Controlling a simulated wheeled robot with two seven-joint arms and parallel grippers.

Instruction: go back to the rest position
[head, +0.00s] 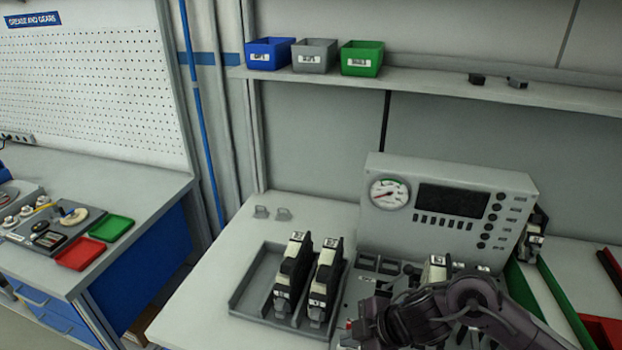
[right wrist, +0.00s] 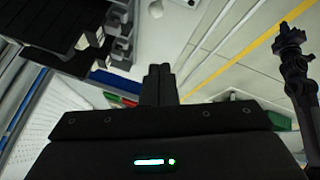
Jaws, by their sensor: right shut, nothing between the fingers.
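My right arm reaches in from the lower right of the head view. Its gripper (head: 362,322) is low over the bench, in front of the grey test panel (head: 450,185) and just right of the grey tray (head: 250,300). In the right wrist view the two dark fingers (right wrist: 158,84) are together, with nothing between them. Two black-and-white units (head: 292,272) stand side by side in the tray, apart from the gripper. My left gripper does not show in the head view.
More black-and-white parts (head: 437,270) sit behind my right arm, partly hidden. Blue (head: 268,54), grey (head: 314,56) and green (head: 361,59) bins stand on the shelf. A side bench at left holds red (head: 80,254) and green (head: 111,228) trays. Bench left of the grey tray is clear.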

